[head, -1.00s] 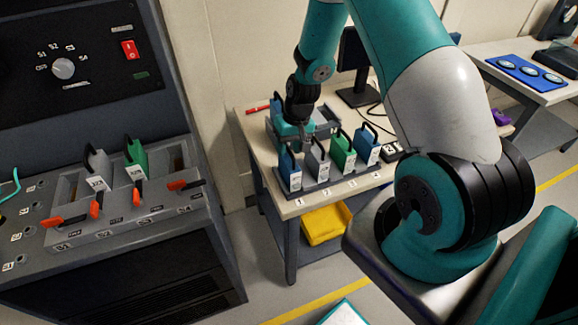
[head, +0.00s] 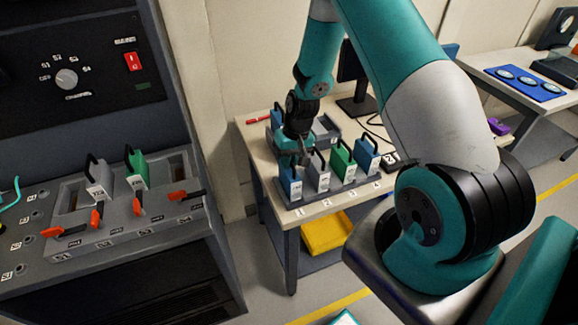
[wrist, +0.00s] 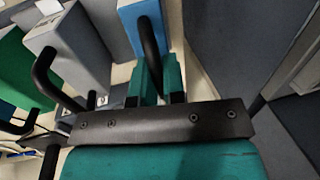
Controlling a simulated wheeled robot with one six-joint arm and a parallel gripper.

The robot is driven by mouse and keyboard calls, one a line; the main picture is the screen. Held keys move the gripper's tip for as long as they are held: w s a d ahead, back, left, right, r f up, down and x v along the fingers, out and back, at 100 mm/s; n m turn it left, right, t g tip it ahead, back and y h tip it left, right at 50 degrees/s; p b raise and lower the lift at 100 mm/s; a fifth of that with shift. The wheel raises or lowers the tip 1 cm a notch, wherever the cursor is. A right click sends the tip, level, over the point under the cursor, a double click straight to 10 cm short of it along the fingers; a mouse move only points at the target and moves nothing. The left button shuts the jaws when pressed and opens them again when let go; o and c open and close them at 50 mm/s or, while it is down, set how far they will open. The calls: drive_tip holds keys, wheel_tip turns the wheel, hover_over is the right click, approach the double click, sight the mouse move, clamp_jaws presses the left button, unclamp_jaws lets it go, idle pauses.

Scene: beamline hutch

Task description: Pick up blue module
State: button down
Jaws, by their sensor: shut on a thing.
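A blue module (head: 290,183) with a black handle stands at the left end of the rack, above label 1. My gripper (head: 295,160) is over it, pointing down. In the wrist view the blue module (wrist: 136,22) is at the top centre, and its black handle (wrist: 150,45) runs between the teal fingers of my gripper (wrist: 157,72). The fingers are shut on this handle. The module looks upright in its slot; its lower part is hidden in the wrist view. A second blue module (head: 367,156) stands at the rack's right end.
A grey module (head: 318,173) and a green module (head: 342,162) stand close beside it in the rack. A grey tray (head: 325,128) lies behind. A monitor (head: 357,80) stands at the table's back. A cabinet with sockets (head: 140,226) is at the left.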

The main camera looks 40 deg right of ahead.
wheel_tip(320, 180, up, 20)
drive_tip(key=b, duration=0.3)
drive_tip(key=shift+f, duration=0.15)
idle(0.4)
